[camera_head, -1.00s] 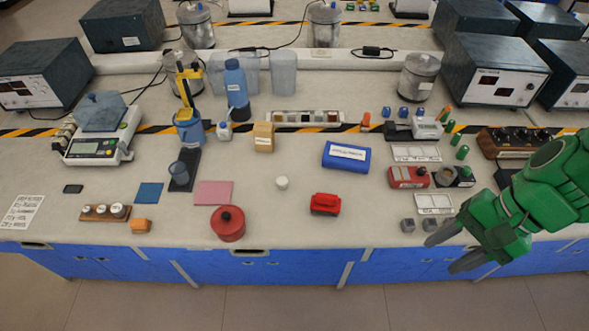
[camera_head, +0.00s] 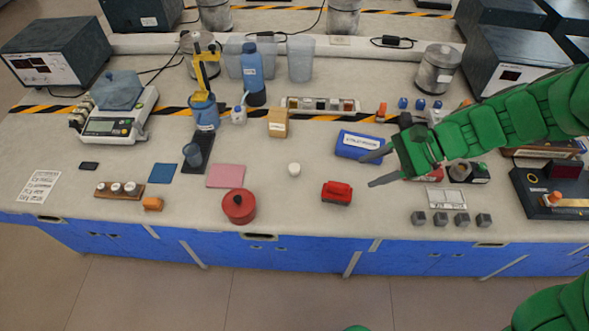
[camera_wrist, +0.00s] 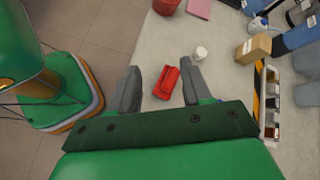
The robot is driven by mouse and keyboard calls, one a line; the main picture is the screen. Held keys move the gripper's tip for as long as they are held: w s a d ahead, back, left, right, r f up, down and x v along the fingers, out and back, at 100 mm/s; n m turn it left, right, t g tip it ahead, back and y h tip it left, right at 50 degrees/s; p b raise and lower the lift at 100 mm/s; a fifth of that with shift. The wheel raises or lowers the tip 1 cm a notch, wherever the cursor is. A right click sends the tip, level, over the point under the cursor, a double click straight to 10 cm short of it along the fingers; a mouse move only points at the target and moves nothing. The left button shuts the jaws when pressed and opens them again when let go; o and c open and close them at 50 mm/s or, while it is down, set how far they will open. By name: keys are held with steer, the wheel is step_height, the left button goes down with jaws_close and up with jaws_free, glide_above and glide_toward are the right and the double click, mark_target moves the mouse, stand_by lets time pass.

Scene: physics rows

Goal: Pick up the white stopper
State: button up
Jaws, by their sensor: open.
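The white stopper (camera_head: 294,169) stands on the bench between the pink square and the red clip-like object. It also shows in the wrist view (camera_wrist: 200,53), beyond the tip of the right finger. My gripper (camera_head: 372,169) is open and empty, above the bench to the right of the stopper. In the wrist view my gripper (camera_wrist: 160,82) has its two grey fingers spread, with the red object (camera_wrist: 166,82) seen between them. The gripper is apart from the stopper.
A red lidded pot (camera_head: 239,205) stands front left of the stopper. A blue box (camera_head: 359,144) is close behind my gripper. A cardboard box (camera_head: 278,122) stands behind the stopper. Bare bench surrounds the stopper.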

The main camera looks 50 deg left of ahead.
steer(key=w+a+f+m+g+y, duration=0.1)
steer(key=a+f+m, duration=0.1)
steer(key=a+f, duration=0.5)
steer(key=m+y, duration=0.2)
steer(key=m, duration=0.1)
glide_toward(299, 168)
steer(key=shift+s+a+f, duration=0.15)
steer(key=shift+a+f, duration=0.15)
steer(key=shift+a, duration=0.2)
steer(key=shift+s+a+f, duration=0.2)
steer(key=shift+a+f, duration=0.1)
steer(key=shift+a, duration=0.2)
steer(key=shift+s+x, duration=0.25)
steer(key=shift+x, duration=3.7)
steer(key=shift+d+r, duration=0.1)
steer(key=shift+d, duration=0.1)
steer(key=shift+c, duration=0.5)
steer(key=c, duration=0.7)
